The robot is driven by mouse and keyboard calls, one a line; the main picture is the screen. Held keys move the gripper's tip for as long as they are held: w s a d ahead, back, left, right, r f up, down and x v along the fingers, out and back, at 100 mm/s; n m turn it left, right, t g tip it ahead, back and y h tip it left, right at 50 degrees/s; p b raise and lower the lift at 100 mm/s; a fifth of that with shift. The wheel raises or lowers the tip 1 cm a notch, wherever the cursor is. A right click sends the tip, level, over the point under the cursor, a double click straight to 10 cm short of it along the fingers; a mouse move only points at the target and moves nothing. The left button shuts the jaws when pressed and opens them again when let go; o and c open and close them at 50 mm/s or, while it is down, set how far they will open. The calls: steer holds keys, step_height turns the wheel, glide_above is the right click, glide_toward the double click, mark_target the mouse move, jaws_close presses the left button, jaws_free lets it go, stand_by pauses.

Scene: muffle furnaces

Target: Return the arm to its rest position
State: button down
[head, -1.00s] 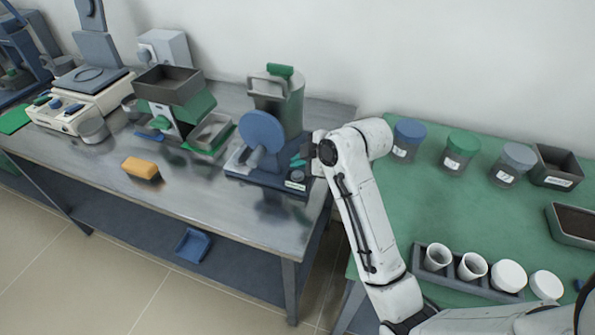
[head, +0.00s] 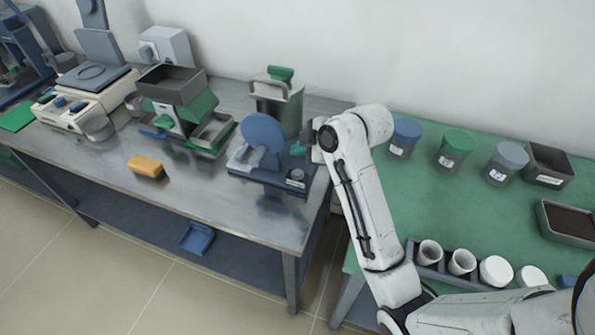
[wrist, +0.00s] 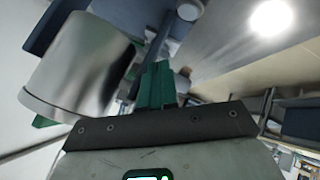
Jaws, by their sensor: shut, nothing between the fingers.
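My arm reaches up from the lower right in the head view, bent at a white elbow-like joint, with my gripper (head: 299,149) at its far end. The gripper is beside a blue bench device with a round blue disc (head: 263,133), at the right end of the metal table. In the wrist view the green fingers of my gripper (wrist: 155,85) are together and hold nothing. A shiny metal cylinder (wrist: 80,65) is close on their left there; I cannot tell whether they touch. In the head view the wrist partly hides the fingers.
The metal table (head: 215,205) also bears an orange block (head: 147,166) and a grey-topped apparatus (head: 172,84). The green table (head: 425,205) bears lidded jars (head: 454,150), a rack of white cups (head: 461,262) and dark trays (head: 570,223). A gap separates the tables.

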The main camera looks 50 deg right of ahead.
stand_by(0.3)
steer(key=s+a+f+m+g, duration=0.1)
steer(key=s+a+f+m, duration=0.1)
steer(key=a, duration=0.3)
steer(key=s+a+f+m+g, duration=0.1)
steer(key=s+a+f+m, duration=0.1)
steer(key=s+a+f, duration=0.1)
steer(key=s+a+f+m+g, duration=0.1)
steer(key=s+a+f+m, duration=0.1)
steer(key=s+a, duration=0.3)
steer(key=shift+a+f+m, duration=0.4)
steer(key=shift+a+f, duration=0.25)
steer(key=shift+a, duration=0.25)
steer(key=s+f+m+g, duration=0.1)
steer(key=s+f+g, duration=0.1)
steer(key=s, duration=0.5)
steer(key=s+f+m+g, duration=0.1)
steer(key=s+f+g, duration=0.2)
steer(key=s+f, duration=0.2)
steer(key=s, duration=0.3)
steer(key=shift+s+f+m, duration=0.15)
steer(key=shift+s+m, duration=0.1)
steer(key=shift+m, duration=0.15)
steer(key=c, duration=1.9)
jaws_free()
